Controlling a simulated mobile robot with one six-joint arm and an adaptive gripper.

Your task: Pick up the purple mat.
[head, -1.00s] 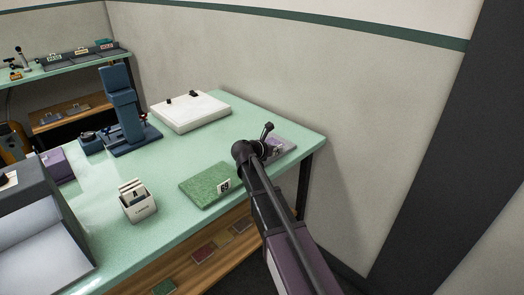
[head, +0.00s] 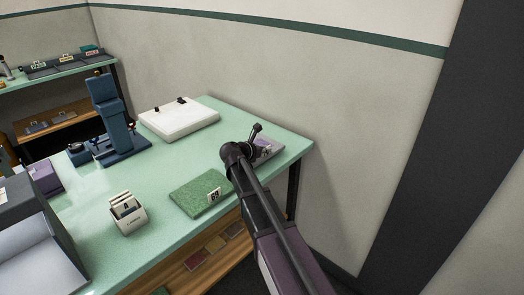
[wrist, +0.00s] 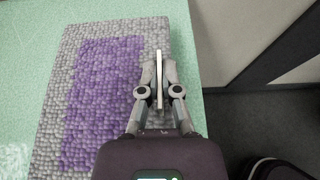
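The purple mat (wrist: 104,92) has a knobbly purple middle and a wide grey border. It lies at the table's right end. In the head view the mat (head: 268,149) is largely hidden behind my arm and gripper. My gripper (wrist: 160,72) is over the mat's right side in the wrist view. A thin pale upright plate (wrist: 159,85) stands between its two fingers, seen edge-on. The fingers are close on either side of the plate; I cannot tell whether they press on it. In the head view my gripper (head: 257,140) is small and dark.
A green mat (head: 196,190) with a tag marked 69 lies left of my arm on the green table (head: 160,205). A white card holder (head: 128,216), a white board (head: 180,121) and a blue machine (head: 112,115) stand farther left. A wall (head: 320,90) rises behind.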

